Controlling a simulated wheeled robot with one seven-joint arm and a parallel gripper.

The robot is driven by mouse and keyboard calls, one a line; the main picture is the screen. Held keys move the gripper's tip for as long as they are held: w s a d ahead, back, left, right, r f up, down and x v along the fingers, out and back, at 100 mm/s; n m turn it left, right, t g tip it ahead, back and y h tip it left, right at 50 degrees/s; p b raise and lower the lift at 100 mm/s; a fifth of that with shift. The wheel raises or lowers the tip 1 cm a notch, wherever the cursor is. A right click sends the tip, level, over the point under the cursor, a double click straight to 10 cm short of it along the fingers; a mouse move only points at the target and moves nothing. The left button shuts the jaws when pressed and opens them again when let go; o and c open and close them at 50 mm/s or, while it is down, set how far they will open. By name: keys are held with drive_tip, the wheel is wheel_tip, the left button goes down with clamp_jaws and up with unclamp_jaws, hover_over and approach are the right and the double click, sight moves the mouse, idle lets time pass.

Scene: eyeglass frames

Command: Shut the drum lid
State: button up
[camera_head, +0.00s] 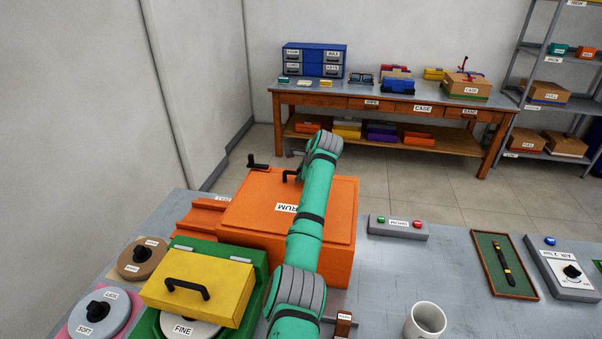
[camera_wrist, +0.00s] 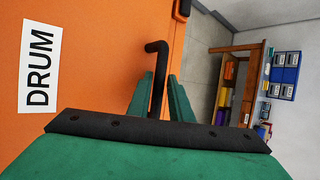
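The orange drum box (camera_head: 335,262) stands on the near grey table. Its orange lid (camera_head: 255,200) bears a DRUM label and looks roughly flat on top; I cannot tell whether a gap is left under it. In the wrist view the lid (camera_wrist: 95,60) fills the left side. My gripper (camera_wrist: 160,85) has its green fingers apart on either side of a black handle (camera_wrist: 157,60). In the head view my arm hides the fingers.
A green case with a yellow lid (camera_head: 205,290) and round knobs (camera_head: 142,258) crowd the left front. A button box (camera_head: 398,227), a mug (camera_head: 425,320) and a watch tray (camera_head: 502,264) lie to the right. A wooden workbench (camera_head: 395,100) stands behind, across open floor.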

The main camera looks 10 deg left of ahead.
drive_tip(key=v, duration=1)
drive_tip(key=shift+s+r, duration=0.2)
drive_tip(key=shift+r, duration=0.1)
drive_tip(key=shift+d, duration=0.15)
